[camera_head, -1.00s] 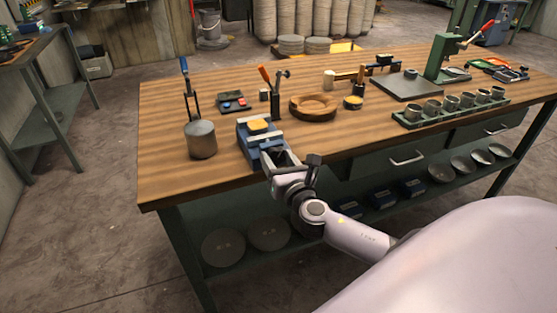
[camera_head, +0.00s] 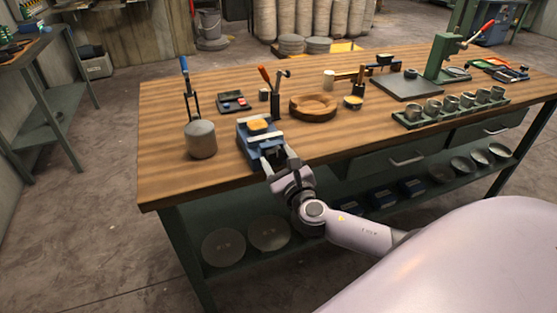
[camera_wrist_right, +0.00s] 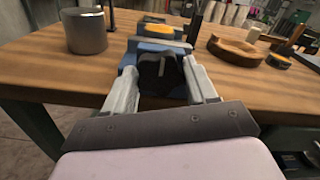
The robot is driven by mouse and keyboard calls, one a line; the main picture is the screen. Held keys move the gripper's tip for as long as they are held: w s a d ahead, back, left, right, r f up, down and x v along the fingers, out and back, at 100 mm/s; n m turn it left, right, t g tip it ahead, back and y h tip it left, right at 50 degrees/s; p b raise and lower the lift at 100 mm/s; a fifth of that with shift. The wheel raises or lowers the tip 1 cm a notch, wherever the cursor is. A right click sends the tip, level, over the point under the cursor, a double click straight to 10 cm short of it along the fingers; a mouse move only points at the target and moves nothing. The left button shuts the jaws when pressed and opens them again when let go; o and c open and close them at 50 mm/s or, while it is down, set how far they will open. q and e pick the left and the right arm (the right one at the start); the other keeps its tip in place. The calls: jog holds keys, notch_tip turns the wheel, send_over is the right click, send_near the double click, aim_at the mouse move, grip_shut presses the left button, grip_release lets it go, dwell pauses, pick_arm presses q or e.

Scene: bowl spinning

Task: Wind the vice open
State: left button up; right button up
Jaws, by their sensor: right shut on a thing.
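The blue vice (camera_head: 251,142) stands at the front edge of the wooden bench, with a yellow piece (camera_head: 258,124) at its top. It also shows in the right wrist view (camera_wrist_right: 150,46), straight ahead of the fingers. My right gripper (camera_head: 279,160) is at the vice's front end, its two fingers on either side of the dark front part. In the right wrist view the gripper (camera_wrist_right: 162,74) is shut on the vice's handle (camera_wrist_right: 160,76), which is dark and partly hidden between the fingers. How far apart the jaws stand is too small to tell. My left gripper is not in view.
A grey cylinder (camera_head: 201,140) stands close left of the vice. A round wooden dish (camera_head: 313,107) and an orange-handled tool (camera_head: 275,92) are behind and to the right. A rack of metal cups (camera_head: 450,108) is further right. Bare bench (camera_head: 165,180) lies at front left.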

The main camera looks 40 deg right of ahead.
jog(key=o, duration=1.1)
jog(key=shift+c, duration=0.2)
jog(key=v, duration=0.7)
jog(key=shift+b, duration=0.3)
jog(key=s+a+f+m+g+y, duration=0.2)
jog(key=s+a+f+m, duration=0.2)
jog(key=m, duration=0.7)
jog(key=s+a+f+m+g+y, duration=0.2)
jog(key=s+a+f+m, duration=0.2)
jog(key=s+f+m, duration=0.3)
jog(key=s+a+f+m+g+y, duration=0.2)
jog(key=s+a+f+m, duration=0.2)
jog(key=m, duration=1.2)
notch_tip(320, 180, down, 4)
jog(key=shift+s+r+m+g+y, duration=0.15)
jog(key=shift+s+m+g+y, duration=0.2)
jog(key=shift+s, duration=0.85)
